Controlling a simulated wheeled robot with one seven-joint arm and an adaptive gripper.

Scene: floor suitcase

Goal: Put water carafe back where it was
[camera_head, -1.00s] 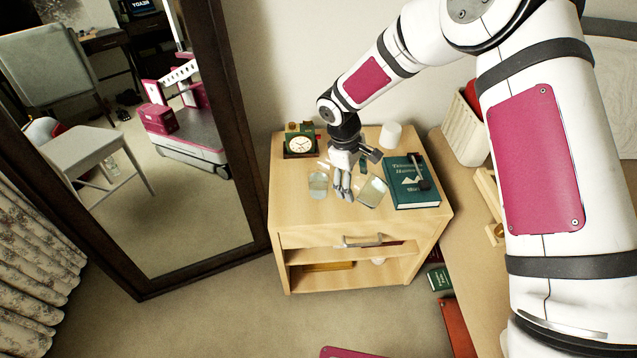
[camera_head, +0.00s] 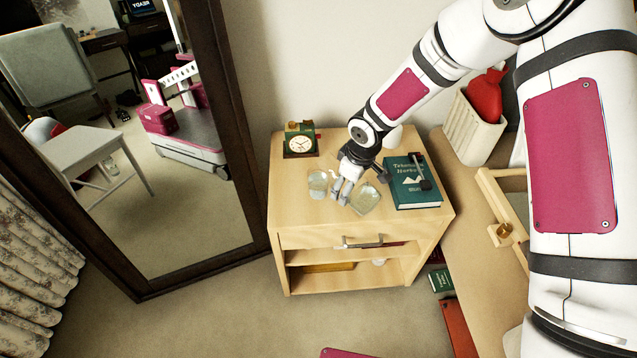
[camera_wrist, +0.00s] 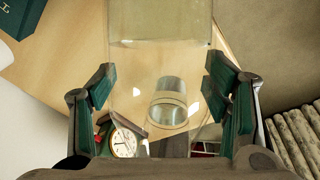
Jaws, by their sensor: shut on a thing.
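The water carafe (camera_head: 368,200) is a clear glass vessel above the front middle of the wooden nightstand (camera_head: 300,232). My gripper (camera_head: 346,190) is shut on it. In the wrist view the carafe (camera_wrist: 160,30) lies between the two green-padded fingers of my gripper (camera_wrist: 165,95), its squarish end towards the top. It looks tilted; I cannot tell whether it touches the nightstand top. A drinking glass (camera_head: 317,184) stands to its left, and it also shows in the wrist view (camera_wrist: 168,103), seen through clear glass.
A clock (camera_head: 300,145) stands at the back left of the nightstand, a green book (camera_head: 414,185) with a dark object on it at the right. A white cup (camera_head: 394,136) is behind my wrist. A framed mirror (camera_head: 225,130) stands left. The nightstand's front left top is clear.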

